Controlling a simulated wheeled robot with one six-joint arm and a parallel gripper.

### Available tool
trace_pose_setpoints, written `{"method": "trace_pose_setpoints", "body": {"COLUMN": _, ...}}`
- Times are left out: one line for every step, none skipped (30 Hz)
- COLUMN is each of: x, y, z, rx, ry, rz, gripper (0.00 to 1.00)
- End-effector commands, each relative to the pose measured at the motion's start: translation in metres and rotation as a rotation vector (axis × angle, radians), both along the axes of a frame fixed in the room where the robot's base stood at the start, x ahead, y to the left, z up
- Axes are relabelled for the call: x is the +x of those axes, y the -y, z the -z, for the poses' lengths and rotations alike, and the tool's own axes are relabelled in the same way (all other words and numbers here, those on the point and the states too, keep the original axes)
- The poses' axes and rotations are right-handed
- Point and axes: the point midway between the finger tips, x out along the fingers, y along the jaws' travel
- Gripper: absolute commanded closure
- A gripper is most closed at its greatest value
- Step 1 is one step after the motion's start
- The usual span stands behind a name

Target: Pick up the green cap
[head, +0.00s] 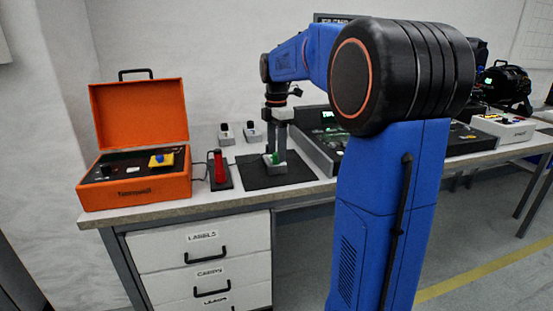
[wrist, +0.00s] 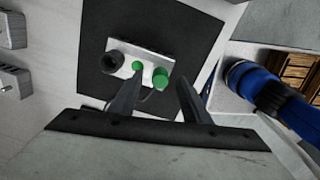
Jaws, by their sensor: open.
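A green cap (wrist: 160,77) shows in the wrist view as a short green cylinder at the right end of a pale grey block (wrist: 125,58). A smaller green round piece (wrist: 137,66) sits beside it on the block, and a black round part (wrist: 110,61) is at the left end. In the head view, green (head: 274,158) shows on the block between my fingers, partly hidden. My gripper (head: 277,150) points down over the block, open. In the wrist view its two fingers (wrist: 160,82) lie to either side of the green cap; contact cannot be told.
The block stands on a black mat (wrist: 190,35) on the bench. In the head view, an orange case (head: 135,193) and a red-handled item (head: 219,170) stand left of the mat. Two small grey boxes (head: 226,135) are behind. A dark console (head: 322,150) is close on the right.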

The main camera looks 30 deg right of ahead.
Motion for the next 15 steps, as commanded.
{"method": "trace_pose_setpoints", "body": {"x": 0.0000, "y": 0.0000, "z": 0.0010, "rx": 0.000, "ry": 0.000, "rz": 0.000, "gripper": 0.57}}
{"method": "trace_pose_setpoints", "body": {"x": 0.0000, "y": 0.0000, "z": 0.0013, "rx": 0.000, "ry": 0.000, "rz": 0.000, "gripper": 0.57}}
{"method": "trace_pose_setpoints", "body": {"x": 0.0000, "y": 0.0000, "z": 0.0013, "rx": 0.000, "ry": 0.000, "rz": 0.000, "gripper": 0.57}}
{"method": "trace_pose_setpoints", "body": {"x": 0.0001, "y": 0.0000, "z": 0.0012, "rx": 0.000, "ry": 0.000, "rz": 0.000, "gripper": 0.57}}
{"method": "trace_pose_setpoints", "body": {"x": 0.0000, "y": 0.0000, "z": 0.0011, "rx": 0.000, "ry": 0.000, "rz": 0.000, "gripper": 0.57}}
{"method": "trace_pose_setpoints", "body": {"x": 0.0000, "y": 0.0000, "z": 0.0011, "rx": 0.000, "ry": 0.000, "rz": 0.000, "gripper": 0.57}}
{"method": "trace_pose_setpoints", "body": {"x": 0.0000, "y": 0.0000, "z": 0.0011, "rx": 0.000, "ry": 0.000, "rz": 0.000, "gripper": 0.59}}
{"method": "trace_pose_setpoints", "body": {"x": 0.0000, "y": 0.0000, "z": 0.0010, "rx": 0.000, "ry": 0.000, "rz": 0.000, "gripper": 0.66}}
{"method": "trace_pose_setpoints", "body": {"x": 0.0000, "y": 0.0000, "z": 0.0010, "rx": 0.000, "ry": 0.000, "rz": 0.000, "gripper": 0.76}}
{"method": "trace_pose_setpoints", "body": {"x": 0.0000, "y": 0.0000, "z": 0.0010, "rx": 0.000, "ry": 0.000, "rz": 0.000, "gripper": 0.83}}
{"method": "trace_pose_setpoints", "body": {"x": 0.0000, "y": 0.0000, "z": 0.0010, "rx": 0.000, "ry": 0.000, "rz": 0.000, "gripper": 0.90}}
{"method": "trace_pose_setpoints", "body": {"x": 0.0000, "y": 0.0000, "z": 0.0009, "rx": 0.000, "ry": 0.000, "rz": 0.000, "gripper": 1.00}}
{"method": "trace_pose_setpoints", "body": {"x": 0.0000, "y": 0.0000, "z": 0.0009, "rx": 0.000, "ry": 0.000, "rz": 0.000, "gripper": 1.00}}
{"method": "trace_pose_setpoints", "body": {"x": -0.0001, "y": 0.0000, "z": 0.0009, "rx": 0.000, "ry": 0.000, "rz": 0.000, "gripper": 1.00}}
{"method": "trace_pose_setpoints", "body": {"x": -0.0001, "y": 0.0000, "z": 0.0009, "rx": 0.000, "ry": 0.000, "rz": 0.000, "gripper": 1.00}}
